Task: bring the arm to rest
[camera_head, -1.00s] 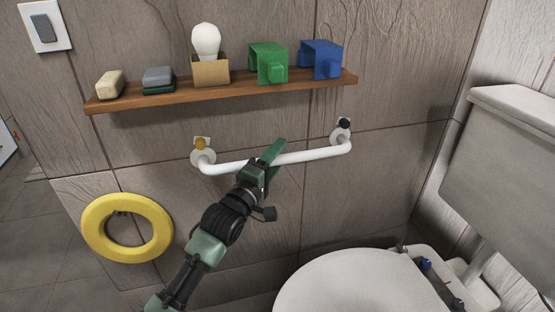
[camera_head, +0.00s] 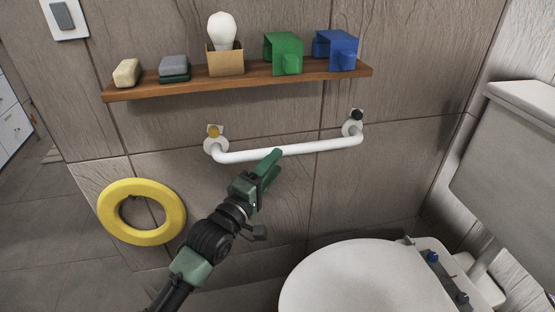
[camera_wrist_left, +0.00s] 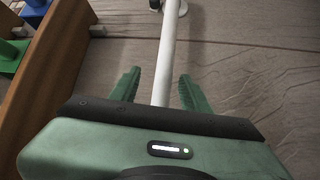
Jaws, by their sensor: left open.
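My left gripper (camera_head: 271,167) is in front of the tiled wall, just below the white grab bar (camera_head: 290,151) in the head view. Its green fingers are spread and nothing is held between them. In the left wrist view, the open fingers (camera_wrist_left: 158,92) show with the white bar (camera_wrist_left: 168,50) running between them in the picture; I cannot tell whether they touch it. My right gripper is in neither view.
A wooden shelf (camera_head: 240,82) above the bar holds a soap, a grey sponge, a bulb in a box, a green holder (camera_head: 283,53) and a blue holder (camera_head: 336,50). A yellow ring (camera_head: 176,211) hangs at left. A toilet (camera_head: 350,280) stands at right.

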